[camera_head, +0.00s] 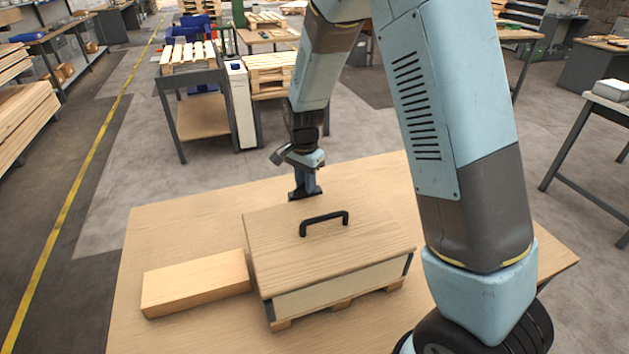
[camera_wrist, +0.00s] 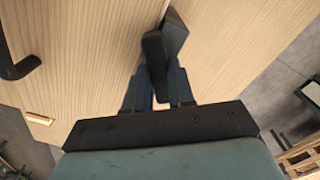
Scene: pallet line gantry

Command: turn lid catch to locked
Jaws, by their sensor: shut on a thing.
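A wooden box with a flat lid (camera_head: 300,255) stands on the table, and a black arched handle (camera_head: 324,222) rises from the lid. The handle also shows at the left edge of the wrist view (camera_wrist: 18,66). My gripper (camera_head: 305,182) points down at the lid's far edge, behind the handle. In the wrist view my gripper (camera_wrist: 158,90) has its blue-grey fingers shut on the dark lid catch (camera_wrist: 154,50). The catch's lever lies nearly along the fingers, tilted slightly. A dark block sits beside the lever. The fingers hide the lower part of the catch. I cannot read a locked mark.
A plain wooden block (camera_head: 195,283) lies on the table (camera_head: 165,235) left of the box. The tabletop is clear at the back left and front left. Other benches with pallets (camera_head: 188,57) stand farther off across the floor. My arm covers the table's right side.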

